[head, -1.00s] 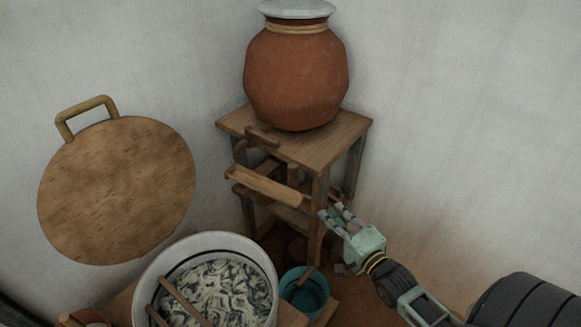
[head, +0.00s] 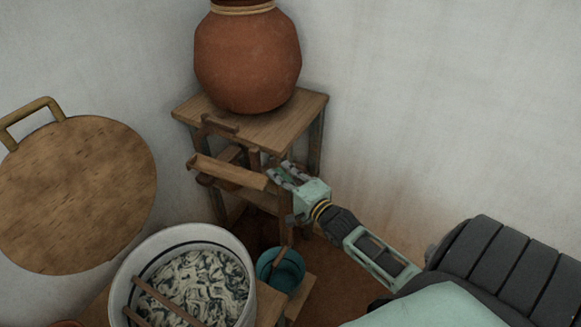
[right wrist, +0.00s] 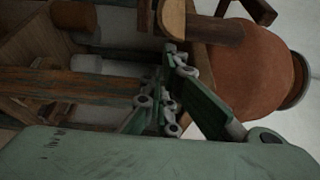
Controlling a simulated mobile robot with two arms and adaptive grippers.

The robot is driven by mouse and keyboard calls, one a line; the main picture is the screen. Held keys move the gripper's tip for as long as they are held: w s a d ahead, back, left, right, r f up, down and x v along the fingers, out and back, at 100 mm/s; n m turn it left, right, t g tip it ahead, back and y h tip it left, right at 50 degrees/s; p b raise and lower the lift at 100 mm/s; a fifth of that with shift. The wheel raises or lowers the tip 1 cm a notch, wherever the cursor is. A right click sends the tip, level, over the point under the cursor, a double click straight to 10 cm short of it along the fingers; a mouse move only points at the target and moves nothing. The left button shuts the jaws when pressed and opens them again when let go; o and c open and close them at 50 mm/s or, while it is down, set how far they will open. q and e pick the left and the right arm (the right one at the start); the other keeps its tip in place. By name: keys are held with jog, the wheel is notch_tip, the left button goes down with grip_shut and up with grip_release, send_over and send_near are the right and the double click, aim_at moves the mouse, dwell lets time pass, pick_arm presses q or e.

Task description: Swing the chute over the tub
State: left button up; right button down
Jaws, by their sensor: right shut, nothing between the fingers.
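The chute (head: 228,173) is a short wooden trough at the front of the wooden stand, below its top and above and behind the tub. The tub (head: 122,290) is white with a dark band and holds pale and dark marbled contents, with wooden sticks across it. It stands low at the front, and the chute's ends do not appear over its middle. My right gripper (head: 282,174) is shut and empty, close to the chute's right end; I cannot tell whether they touch. Its fingers also show in the right wrist view (right wrist: 168,98). My left gripper is not in view.
A clay pot (head: 247,62) stands on the stand's top (head: 300,103). A teal bucket (head: 281,270) sits right of the tub. A round wooden board (head: 75,195) with a handle is at the left. Walls close in the corner behind the stand; floor at right is clear.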

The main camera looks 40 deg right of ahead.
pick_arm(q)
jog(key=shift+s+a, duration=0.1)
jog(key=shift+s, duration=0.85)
pick_arm(e)
jog(key=w, duration=0.3)
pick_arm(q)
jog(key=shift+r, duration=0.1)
